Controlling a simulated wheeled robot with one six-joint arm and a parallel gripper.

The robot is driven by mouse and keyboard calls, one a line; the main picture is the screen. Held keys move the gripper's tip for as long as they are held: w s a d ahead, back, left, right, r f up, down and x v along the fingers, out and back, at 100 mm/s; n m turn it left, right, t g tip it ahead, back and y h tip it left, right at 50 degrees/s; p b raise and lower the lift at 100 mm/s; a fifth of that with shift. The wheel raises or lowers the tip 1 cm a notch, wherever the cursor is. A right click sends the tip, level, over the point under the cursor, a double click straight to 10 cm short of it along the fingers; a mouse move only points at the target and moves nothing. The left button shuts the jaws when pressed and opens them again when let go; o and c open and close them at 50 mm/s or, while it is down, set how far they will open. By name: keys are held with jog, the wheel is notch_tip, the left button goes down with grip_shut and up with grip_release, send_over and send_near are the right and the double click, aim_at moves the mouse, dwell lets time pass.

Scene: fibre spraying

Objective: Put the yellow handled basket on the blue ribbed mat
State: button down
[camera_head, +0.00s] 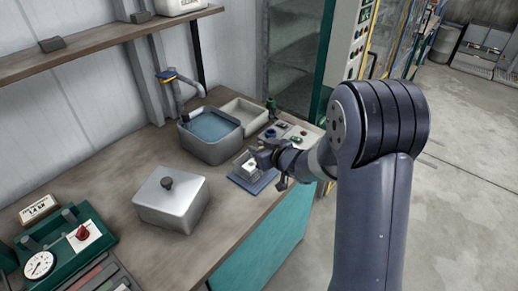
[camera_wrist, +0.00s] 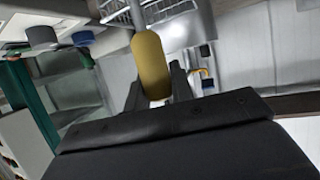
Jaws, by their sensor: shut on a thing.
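The blue ribbed mat (camera_head: 254,184) lies on the bench near its front edge, in the head view. A small pale basket (camera_head: 249,167) shows over the mat. I cannot tell whether it rests on it or hangs just above. My gripper (camera_head: 264,158) is at the basket's right side. In the wrist view, my gripper (camera_wrist: 157,84) is shut on the yellow handle (camera_wrist: 151,62), which stands between the two fingers. Part of the wire basket (camera_wrist: 122,12) shows at the top edge. The handle is hardly visible in the head view.
A sink-like basin (camera_head: 210,132) with bluish liquid stands behind the mat, beside a pale tray (camera_head: 245,116). A lidded metal box (camera_head: 172,199) stands to the left. Small items on a white panel (camera_head: 290,133) lie behind my gripper. Bare bench lies between box and mat.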

jog(key=shift+f, duration=0.15)
jog(key=c, duration=1.2)
grip_release()
jog(key=shift+c, duration=0.2)
jog(key=v, duration=1.2)
jog(key=shift+r, duration=0.25)
